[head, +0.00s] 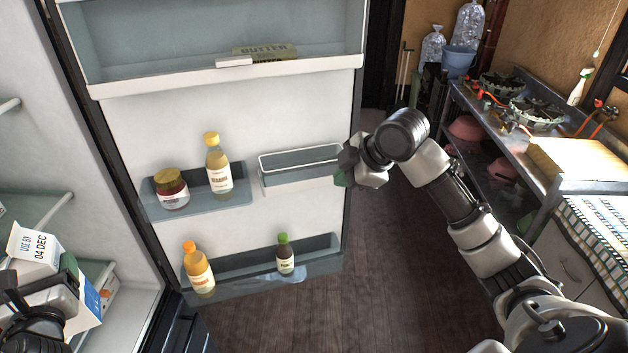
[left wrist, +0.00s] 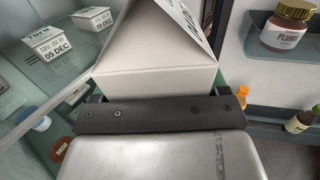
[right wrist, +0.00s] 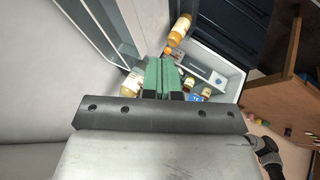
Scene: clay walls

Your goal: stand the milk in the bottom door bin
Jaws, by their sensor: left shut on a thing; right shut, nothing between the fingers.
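The milk carton (head: 36,246), white with a "USE BY 04 DEC" top and blue on its side, is at the lower left of the head view, in front of the fridge shelves. My left gripper (head: 62,275) is shut on it; the carton (left wrist: 155,65) fills the top middle of the left wrist view. The bottom door bin (head: 318,268) is on the open door, right of the carton. It holds an orange-capped bottle (head: 198,272) at its left and a small green-capped bottle (head: 285,256) right of centre. My right gripper (head: 343,178) is shut and empty by the door's right edge.
Above are a middle bin with a jar (head: 172,190) and a yellow-capped bottle (head: 218,168), a wire-rimmed bin (head: 300,172), and a top bin with butter (head: 265,52). The bottom bin has a gap between its bottles. Other cartons (left wrist: 48,38) stand on a fridge shelf.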

